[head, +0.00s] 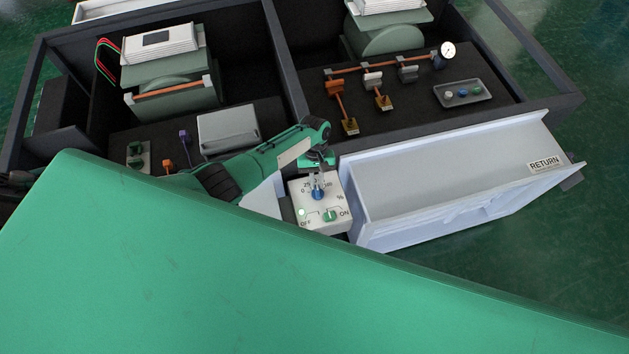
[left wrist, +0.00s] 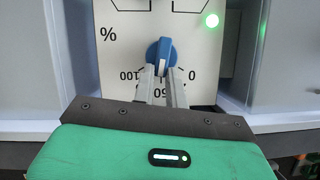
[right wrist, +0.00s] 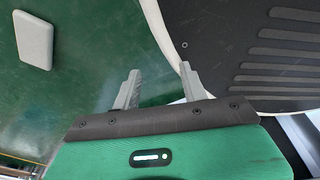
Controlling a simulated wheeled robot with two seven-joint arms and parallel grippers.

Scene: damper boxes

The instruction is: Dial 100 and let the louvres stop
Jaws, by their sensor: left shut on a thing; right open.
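The white control panel (head: 318,222) carries a blue dial knob (head: 318,193), a percent scale and an OFF/ON switch (head: 330,215). My left gripper (head: 318,178) reaches down to the knob. In the left wrist view the left gripper's fingers (left wrist: 162,85) are shut on the blue knob (left wrist: 160,55). A white line on the knob points roughly toward the middle of the scale; the fingers partly hide the middle figures. The green lamp (left wrist: 211,20) is lit. My right gripper (right wrist: 155,85) is open and empty, seen only in the right wrist view.
A pale box marked RETURN (head: 450,170) stands right beside the panel; its louvres are hard to make out. Dark open bays behind hold orange linkages (head: 385,65), a gauge (head: 447,49) and a grey tray (head: 440,101). Green floor (head: 540,270) is clear at right.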

